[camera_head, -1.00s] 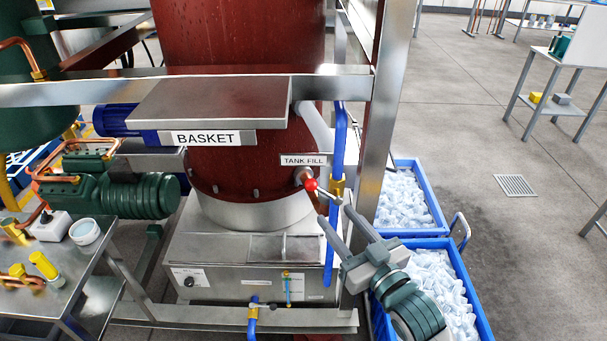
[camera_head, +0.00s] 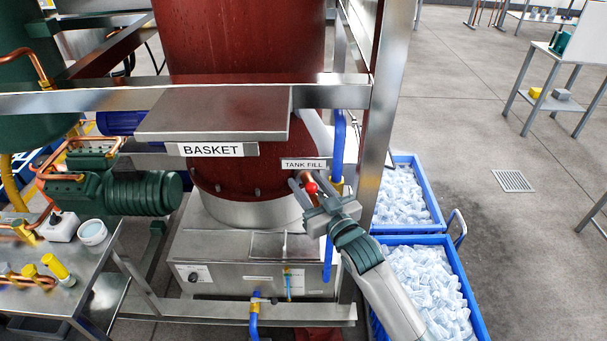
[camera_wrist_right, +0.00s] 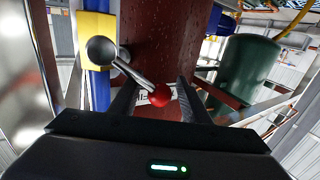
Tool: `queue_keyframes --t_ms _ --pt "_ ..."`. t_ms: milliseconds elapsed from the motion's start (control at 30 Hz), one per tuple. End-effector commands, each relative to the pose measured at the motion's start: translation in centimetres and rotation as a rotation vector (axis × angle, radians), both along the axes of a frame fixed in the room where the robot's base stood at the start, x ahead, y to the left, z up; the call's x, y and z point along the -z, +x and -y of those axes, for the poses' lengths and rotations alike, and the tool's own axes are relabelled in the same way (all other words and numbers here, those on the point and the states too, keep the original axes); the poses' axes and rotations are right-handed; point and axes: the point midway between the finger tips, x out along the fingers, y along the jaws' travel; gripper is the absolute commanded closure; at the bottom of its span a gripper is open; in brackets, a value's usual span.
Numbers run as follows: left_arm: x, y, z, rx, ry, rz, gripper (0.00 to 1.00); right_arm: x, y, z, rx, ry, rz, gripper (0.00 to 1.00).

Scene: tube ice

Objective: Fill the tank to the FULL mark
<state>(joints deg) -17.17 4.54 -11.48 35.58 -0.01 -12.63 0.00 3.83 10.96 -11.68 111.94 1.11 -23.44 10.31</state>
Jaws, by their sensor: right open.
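The TANK FILL label (camera_head: 303,164) is on the dark red vessel (camera_head: 240,150). Just below it is the fill valve's red ball knob (camera_head: 312,188). My right gripper (camera_head: 303,187) is open, with its fingers pointing up at the valve and the knob showing between them. In the right wrist view the red knob (camera_wrist_right: 160,95) on its metal lever (camera_wrist_right: 136,78) lies between the two open fingers (camera_wrist_right: 155,100). I cannot tell whether either finger touches it. The tank and a FULL mark cannot be made out. My left gripper is not in view.
A steel frame post (camera_head: 385,100) stands right of the valve, with a blue pipe (camera_head: 338,145) beside it. Blue crates of tube ice (camera_head: 466,290) stand on the floor at right. A green pump (camera_head: 130,193) is at left.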

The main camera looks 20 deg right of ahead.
Motion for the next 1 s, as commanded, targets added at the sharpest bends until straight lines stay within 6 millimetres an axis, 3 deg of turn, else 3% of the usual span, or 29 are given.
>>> queue_keyframes --t_ms 200,567,767,1000 --pt "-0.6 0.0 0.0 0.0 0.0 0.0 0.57 -0.1 1.9 -0.4 0.0 0.0 0.0 0.57" --pt "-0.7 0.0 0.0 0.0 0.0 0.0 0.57 0.0 2.2 -0.5 0.0 0.0 0.0 0.57" --pt "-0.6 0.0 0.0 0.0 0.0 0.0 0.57 0.0 2.2 -0.5 0.0 0.001 0.0 1.0" --pt "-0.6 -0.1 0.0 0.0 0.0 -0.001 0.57 0.2 2.2 -0.5 0.0 0.003 -0.003 1.0"
